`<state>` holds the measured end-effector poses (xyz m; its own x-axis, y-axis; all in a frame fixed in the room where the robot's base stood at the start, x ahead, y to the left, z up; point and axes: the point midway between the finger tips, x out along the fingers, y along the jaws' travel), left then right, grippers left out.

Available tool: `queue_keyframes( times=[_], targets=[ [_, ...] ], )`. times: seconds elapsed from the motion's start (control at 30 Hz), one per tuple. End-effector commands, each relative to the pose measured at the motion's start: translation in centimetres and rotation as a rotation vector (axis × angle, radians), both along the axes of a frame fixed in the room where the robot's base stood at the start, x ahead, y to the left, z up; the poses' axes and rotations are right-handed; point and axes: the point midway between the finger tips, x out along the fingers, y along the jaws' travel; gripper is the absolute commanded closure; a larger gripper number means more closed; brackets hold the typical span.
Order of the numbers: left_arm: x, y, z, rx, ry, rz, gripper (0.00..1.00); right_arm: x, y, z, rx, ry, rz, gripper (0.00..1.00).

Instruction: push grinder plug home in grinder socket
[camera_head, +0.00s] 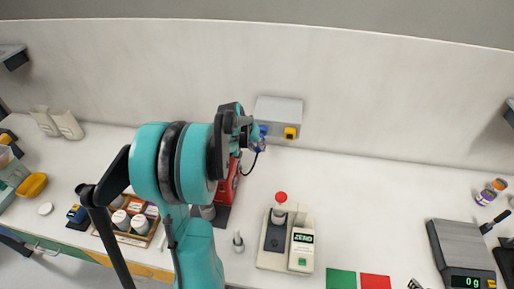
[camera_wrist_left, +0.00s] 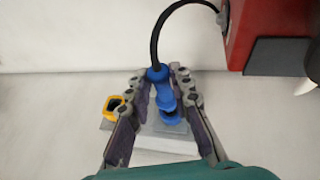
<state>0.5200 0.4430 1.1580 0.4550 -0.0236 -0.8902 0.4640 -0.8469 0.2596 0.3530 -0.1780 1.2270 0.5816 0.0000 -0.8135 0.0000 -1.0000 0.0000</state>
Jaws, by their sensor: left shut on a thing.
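The blue grinder plug (camera_wrist_left: 161,90) is between the fingers of my left gripper (camera_wrist_left: 160,88) in the left wrist view, with a black cable rising from its end. A blue part with a dark opening (camera_wrist_left: 172,117), likely the grinder socket, sits just beyond the plug on the grey wall box (camera_wrist_left: 163,143). How far the plug is in, I cannot tell. In the head view my left gripper (camera_head: 258,135) is at the left front of the grey box (camera_head: 280,107) and largely hides the plug and socket. My right gripper is not in view.
A yellow socket (camera_head: 290,133) is on the same box. The red grinder (camera_head: 228,185) stands behind my left arm. A white device with a red-capped bottle (camera_head: 280,205) and a scale (camera_head: 463,255) stand on the bench.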

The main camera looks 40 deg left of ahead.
Motion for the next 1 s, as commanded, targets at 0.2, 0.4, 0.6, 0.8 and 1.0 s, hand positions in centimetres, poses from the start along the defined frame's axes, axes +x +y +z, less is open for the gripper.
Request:
queue_keyframes(
  times=[0.2, 0.4, 0.6, 0.8, 1.0],
  targets=[
    [0.5, 0.3, 0.0, 0.000, 0.000, 0.000, 1.00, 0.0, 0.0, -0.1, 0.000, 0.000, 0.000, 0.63],
    [1.0, 0.5, 0.0, 0.000, 0.000, 0.000, 1.00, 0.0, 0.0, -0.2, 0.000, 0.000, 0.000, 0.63],
    [1.4, 0.8, 0.0, 0.000, 0.000, 0.000, 1.00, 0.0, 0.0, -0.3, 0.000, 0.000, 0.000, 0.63],
    [1.8, 1.0, 0.0, 0.000, 0.000, 0.000, 1.00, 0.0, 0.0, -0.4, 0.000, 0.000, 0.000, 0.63],
    [2.3, 1.3, 0.0, 0.000, 0.000, 0.000, 1.00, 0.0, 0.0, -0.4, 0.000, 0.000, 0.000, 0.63]
  ],
)
